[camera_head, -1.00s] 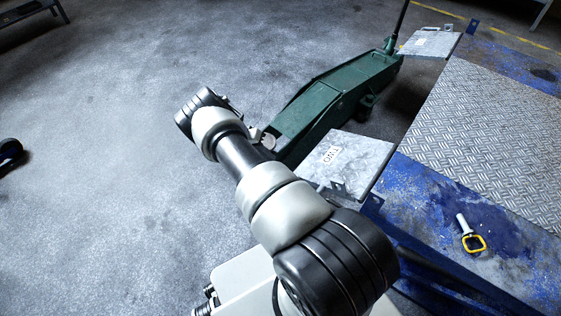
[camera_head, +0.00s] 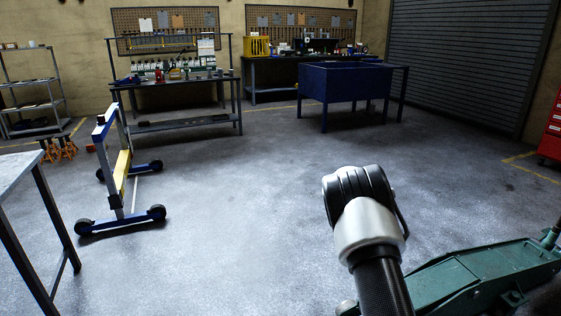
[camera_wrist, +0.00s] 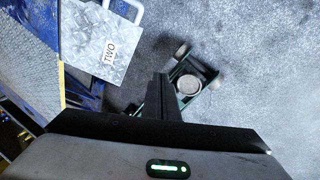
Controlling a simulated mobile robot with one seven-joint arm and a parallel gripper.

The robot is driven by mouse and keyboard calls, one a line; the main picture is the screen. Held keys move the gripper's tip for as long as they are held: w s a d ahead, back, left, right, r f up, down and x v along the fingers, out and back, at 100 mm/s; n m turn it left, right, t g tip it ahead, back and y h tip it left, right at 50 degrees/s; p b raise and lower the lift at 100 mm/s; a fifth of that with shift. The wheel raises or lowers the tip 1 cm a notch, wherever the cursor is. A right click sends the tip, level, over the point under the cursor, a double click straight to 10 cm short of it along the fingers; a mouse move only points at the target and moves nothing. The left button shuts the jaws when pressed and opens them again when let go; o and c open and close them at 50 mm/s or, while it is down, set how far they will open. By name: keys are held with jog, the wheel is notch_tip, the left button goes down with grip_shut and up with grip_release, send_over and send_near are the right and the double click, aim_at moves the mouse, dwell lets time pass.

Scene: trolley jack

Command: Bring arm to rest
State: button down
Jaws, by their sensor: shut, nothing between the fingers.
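My gripper (camera_wrist: 160,85) shows in the wrist view as dark fingers closed together, with nothing between them. Below the fingers in that picture lies the green trolley jack (camera_wrist: 211,82), with its round saddle (camera_wrist: 188,86) just right of the fingertips. I cannot tell the height of the gap. In the head view my arm rises at the lower right with its dark joint uppermost, and my gripper is out of the picture. The jack (camera_head: 475,278) lies on the floor to the right of the arm, partly cut off.
A metal plate marked TWO (camera_wrist: 98,38) lies beside a blue platform (camera_wrist: 30,68) at the wrist view's left. The head view shows a blue wheeled frame (camera_head: 124,165), a table (camera_head: 22,168), a blue bin (camera_head: 345,84) and workbenches behind. The middle floor is open.

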jog(key=s+a+r+n+t+y, duration=0.15)
jog(key=s+r, duration=0.25)
jog(key=r, duration=0.5)
jog(key=s+a+r+n+t+y, duration=0.1)
jog(key=s+a+r, duration=0.25)
jog(key=r, duration=0.45)
jog(key=s+a+r+n+t+y, duration=0.1)
jog(key=s+a+r, duration=0.1)
jog(key=s+r, duration=0.5)
jog(key=s+a+r+n+t, duration=0.2)
jog(key=s+a+r+n, duration=0.1)
jog(key=s, duration=0.6)
jog(key=s+a+r+n+t, duration=0.2)
jog(key=s+a+r+n, duration=0.15)
jog(key=s, duration=0.65)
notch_tip(320, 180, up, 27)
jog(key=m+p, duration=0.1)
jog(key=p, duration=2.6)
jog(key=shift+r, duration=0.2)
jog(key=shift+y, duration=0.25)
